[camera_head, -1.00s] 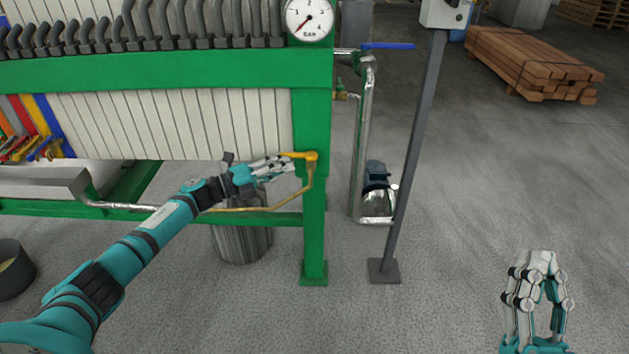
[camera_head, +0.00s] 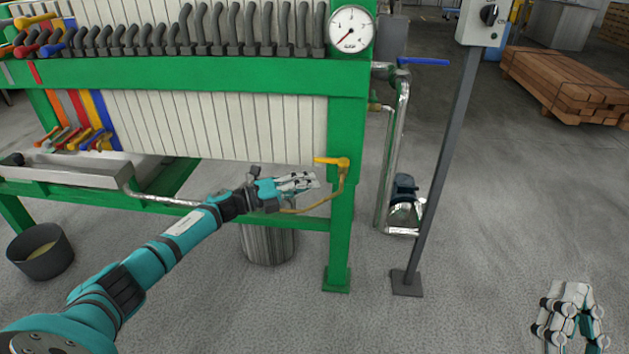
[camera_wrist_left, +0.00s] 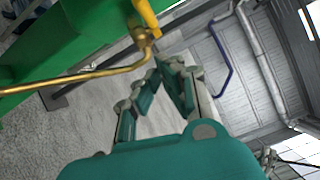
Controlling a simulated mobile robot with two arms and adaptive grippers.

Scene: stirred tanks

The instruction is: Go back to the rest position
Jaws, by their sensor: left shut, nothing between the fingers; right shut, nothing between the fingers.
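My left gripper (camera_head: 300,183) is shut and empty in the head view, just below and left of the yellow valve handle (camera_head: 332,161) on the green frame's post. A small gap seems to lie between them. In the left wrist view its fingers (camera_wrist_left: 168,68) come together at the tips, with the yellow handle (camera_wrist_left: 147,15) and its brass pipe (camera_wrist_left: 75,80) to the upper left. My right gripper (camera_head: 570,295) is shut and empty at the lower right of the head view, over bare floor.
The green press frame (camera_head: 340,235) with white plates (camera_head: 215,125) stands ahead of my left arm. A ribbed drum (camera_head: 268,243) is under it and a dark bucket (camera_head: 40,262) at left. A grey post (camera_head: 440,165) stands right of the frame.

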